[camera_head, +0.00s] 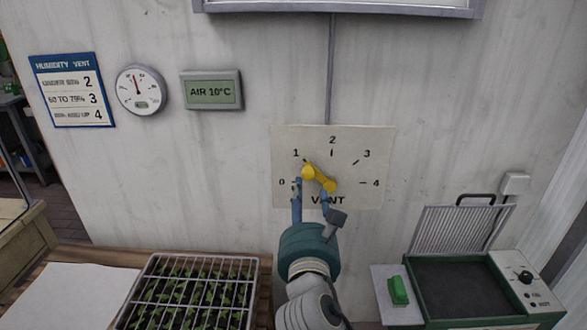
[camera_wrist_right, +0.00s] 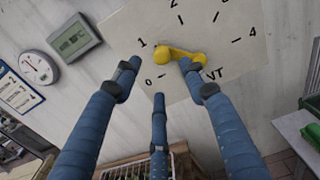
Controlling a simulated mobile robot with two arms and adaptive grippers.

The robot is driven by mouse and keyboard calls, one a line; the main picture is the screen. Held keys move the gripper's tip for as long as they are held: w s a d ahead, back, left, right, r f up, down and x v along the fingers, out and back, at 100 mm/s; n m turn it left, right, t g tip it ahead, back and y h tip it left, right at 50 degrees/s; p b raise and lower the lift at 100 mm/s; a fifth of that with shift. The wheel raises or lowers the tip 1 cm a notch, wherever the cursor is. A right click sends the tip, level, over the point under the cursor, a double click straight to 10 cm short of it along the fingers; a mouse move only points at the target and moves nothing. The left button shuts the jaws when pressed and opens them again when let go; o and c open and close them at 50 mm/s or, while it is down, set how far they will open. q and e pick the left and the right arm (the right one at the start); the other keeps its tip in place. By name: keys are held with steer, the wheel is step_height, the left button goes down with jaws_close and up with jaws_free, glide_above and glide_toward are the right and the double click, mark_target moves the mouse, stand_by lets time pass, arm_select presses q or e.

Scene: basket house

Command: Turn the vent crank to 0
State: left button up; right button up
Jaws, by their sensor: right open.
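The yellow vent crank (camera_head: 318,178) is mounted on a pale dial plate (camera_head: 359,148) marked 0 to 4, with VENT written below. Its knob end points up and left, close to the 1 mark. The crank also shows in the right wrist view (camera_wrist_right: 176,54). My right gripper (camera_head: 311,190) is open just below and in front of the crank. In the wrist view, its blue fingers (camera_wrist_right: 160,66) are spread, one tip left of the knob and one overlapping the crank's right end; contact cannot be told. My left gripper is out of view.
On the wall, left of the dial, are an AIR 10°C display (camera_head: 212,105), a round gauge (camera_head: 141,90) and a humidity vent chart (camera_head: 72,90). Below stand a seedling tray (camera_head: 150,262) on the left and a green-framed device (camera_head: 466,321) with an open lid on the right.

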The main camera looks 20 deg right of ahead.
mark_target(308, 178)
steer(key=p+x, duration=0.1)
steer(key=x, duration=0.9)
steer(key=shift+w+d+f, duration=0.1)
steer(key=shift+d+f, duration=0.05)
steer(key=shift+d, duration=0.05)
jaws_close()
